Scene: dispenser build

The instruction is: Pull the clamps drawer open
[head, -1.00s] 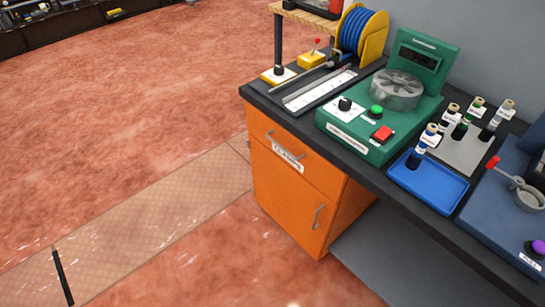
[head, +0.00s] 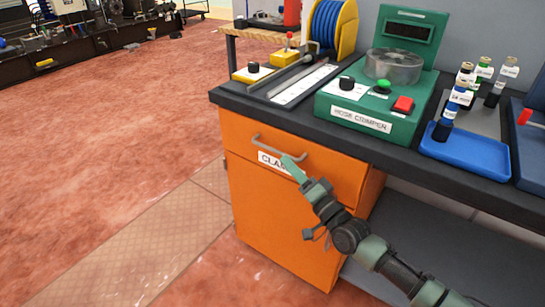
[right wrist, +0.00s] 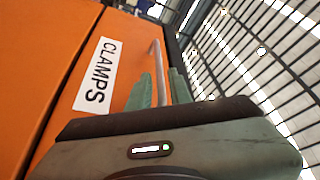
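The clamps drawer (head: 336,172) is the top orange front of the cabinet under the bench. It looks shut, flush with the cabinet. Its white CLAMPS label (head: 268,159) is partly covered by my gripper in the head view; it reads in full in the right wrist view (right wrist: 95,75). The grey bar handle (head: 262,141) crosses the drawer front. My right gripper (head: 290,162) is at the handle. In the right wrist view its two green fingers (right wrist: 161,88) stand close together on either side of the handle bar (right wrist: 158,62), shut on it. My left gripper is not in view.
The dark bench top (head: 265,112) overhangs just above the drawer. On it stand a green hose crimper (head: 375,110), a blue tray (head: 465,152) and several small bottles. An orange lower door (head: 280,230) is below the drawer. The floor (head: 110,140) left of the cabinet is clear.

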